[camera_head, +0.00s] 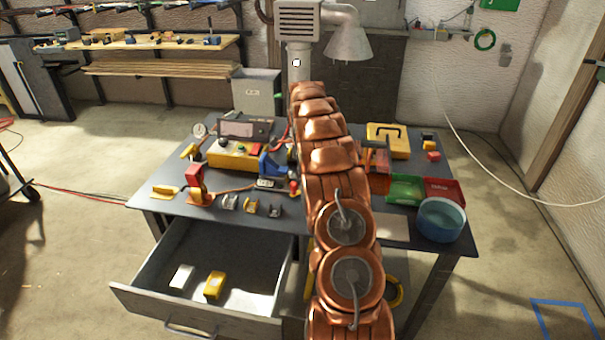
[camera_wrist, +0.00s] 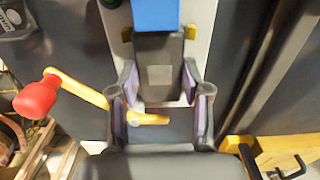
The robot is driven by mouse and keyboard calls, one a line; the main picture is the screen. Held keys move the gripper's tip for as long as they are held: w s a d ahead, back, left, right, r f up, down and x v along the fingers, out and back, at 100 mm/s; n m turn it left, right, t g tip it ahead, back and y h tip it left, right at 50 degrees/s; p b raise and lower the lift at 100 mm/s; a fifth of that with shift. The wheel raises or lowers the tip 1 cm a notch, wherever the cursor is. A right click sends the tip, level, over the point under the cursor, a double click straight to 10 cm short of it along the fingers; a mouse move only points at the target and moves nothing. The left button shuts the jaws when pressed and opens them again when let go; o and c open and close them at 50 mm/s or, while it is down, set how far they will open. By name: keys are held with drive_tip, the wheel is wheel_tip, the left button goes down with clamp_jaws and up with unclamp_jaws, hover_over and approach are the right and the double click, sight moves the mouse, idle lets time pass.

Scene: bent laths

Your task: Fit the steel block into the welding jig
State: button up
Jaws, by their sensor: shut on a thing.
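In the wrist view, my gripper (camera_wrist: 160,86) is shut on the dark grey steel block (camera_wrist: 158,50), which has a paler square on its face. The block is over the welding jig's pale plate (camera_wrist: 200,20), close to a blue part (camera_wrist: 170,14), with small yellow stops (camera_wrist: 190,32) beside its far end. I cannot tell if it is seated. A yellow lever (camera_wrist: 80,90) with a red knob (camera_wrist: 38,97) reaches in from the left, its end near the block's near end. In the head view, the jig's blue part (camera_head: 275,166) shows left of my arm, which hides my gripper and the block.
An open drawer (camera_head: 180,252) juts out in front with a yellow block (camera_head: 214,285) inside.

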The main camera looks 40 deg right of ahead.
drive_tip(key=o, duration=1.4)
drive_tip(key=shift+r, duration=0.1)
wheel_tip(320, 180, up, 12)
drive_tip(key=shift+f, duration=0.1)
